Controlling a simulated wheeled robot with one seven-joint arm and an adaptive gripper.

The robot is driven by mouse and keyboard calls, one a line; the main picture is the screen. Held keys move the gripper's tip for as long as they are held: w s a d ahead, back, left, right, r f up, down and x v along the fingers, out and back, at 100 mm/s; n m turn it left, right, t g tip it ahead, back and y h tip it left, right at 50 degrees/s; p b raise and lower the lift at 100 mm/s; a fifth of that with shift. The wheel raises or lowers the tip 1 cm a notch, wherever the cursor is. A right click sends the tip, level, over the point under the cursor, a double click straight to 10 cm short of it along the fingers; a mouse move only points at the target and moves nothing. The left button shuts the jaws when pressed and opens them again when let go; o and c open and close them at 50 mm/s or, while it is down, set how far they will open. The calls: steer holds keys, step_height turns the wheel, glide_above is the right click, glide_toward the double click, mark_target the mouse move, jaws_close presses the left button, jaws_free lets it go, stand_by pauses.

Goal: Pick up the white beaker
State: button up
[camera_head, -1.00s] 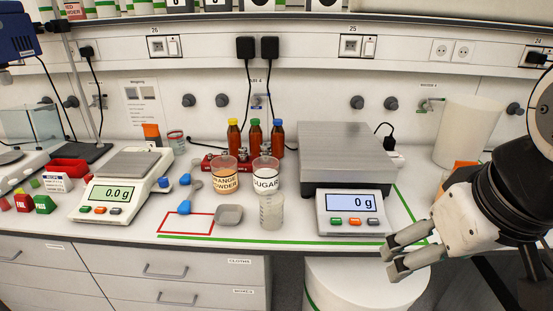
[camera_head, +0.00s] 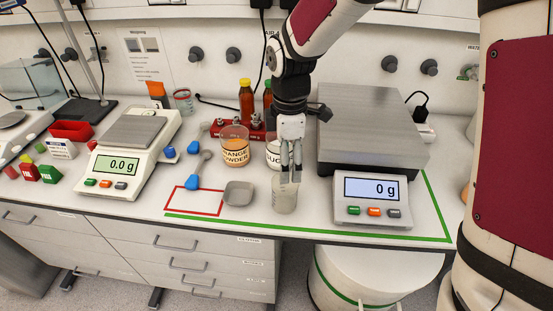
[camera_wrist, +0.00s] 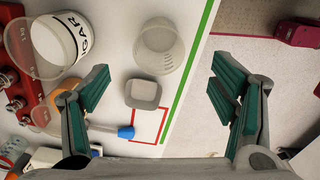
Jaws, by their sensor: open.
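The white beaker (camera_head: 285,198), a small translucent cup, stands upright near the front of the bench, left of the large scale. It also shows in the wrist view (camera_wrist: 160,48), upper middle, with its open top visible and looking empty. My gripper (camera_head: 291,180) points down, its fingertips overlapping the beaker's rim in the head view. In the wrist view my gripper (camera_wrist: 160,82) has its fingers wide apart with nothing held between them. The beaker appears beyond the fingertips, in line with the gap. I cannot tell the exact height above it.
The sugar beaker (camera_head: 273,153) stands close behind, partly hidden by my gripper. The orange powder beaker (camera_head: 235,147) is left of it. A grey weighing dish (camera_head: 239,193) sits just left of the white beaker. The large scale (camera_head: 373,203) is close on the right. Bottles stand behind.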

mark_target(284, 195)
steer(key=shift+w+a+f, duration=0.2)
steer(key=shift+a+f, duration=0.05)
steer(key=shift+f, duration=0.05)
step_height(284, 195, down, 8)
steer(key=shift+f+p, duration=0.1)
steer(key=shift+p, duration=0.3)
steer(key=f+p, duration=0.1)
steer(key=f, duration=0.3)
steer(key=shift+s+f, duration=0.15)
steer(key=shift+s, duration=0.05)
steer(key=shift+w+f, duration=0.1)
steer(key=shift+f, duration=0.45)
steer(key=shift+c, duration=0.6)
steer(key=c, duration=1)
